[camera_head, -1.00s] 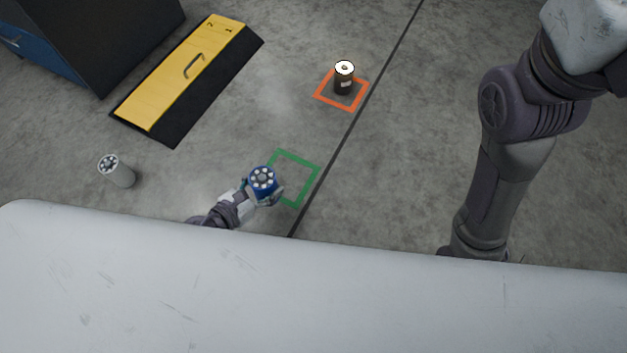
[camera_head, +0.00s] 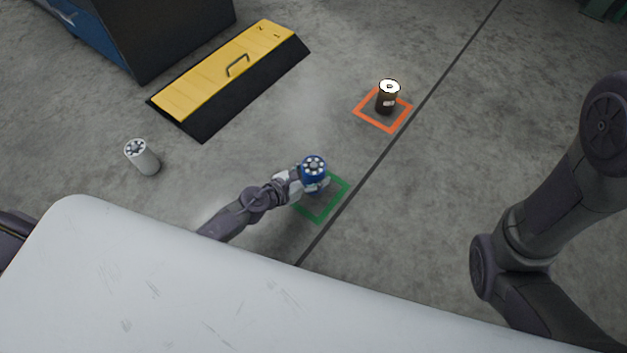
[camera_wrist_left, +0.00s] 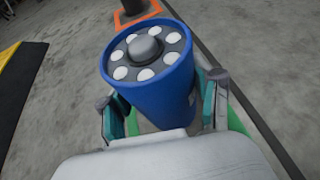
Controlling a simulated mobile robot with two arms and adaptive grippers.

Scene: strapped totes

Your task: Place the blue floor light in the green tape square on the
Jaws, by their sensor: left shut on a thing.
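The blue floor light (camera_head: 314,171) is a blue cylinder with a ring of white lamps on its top. My left gripper (camera_head: 308,183) is shut on it. In the left wrist view the blue floor light (camera_wrist_left: 152,80) stands between the two fingers of the left gripper (camera_wrist_left: 165,112). The green tape square (camera_head: 331,211) is on the floor, under and just beside the light in the head view. Part of it is hidden by the light and gripper. I cannot tell whether the light touches the floor. My right gripper is out of view.
A dark cylinder with a white top (camera_head: 387,98) stands in an orange tape square (camera_head: 365,116). A grey-white floor light (camera_head: 143,157) stands at the left. A yellow and black ramp (camera_head: 222,80) lies before a dark box (camera_head: 165,35). A dark line (camera_head: 400,128) crosses the floor.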

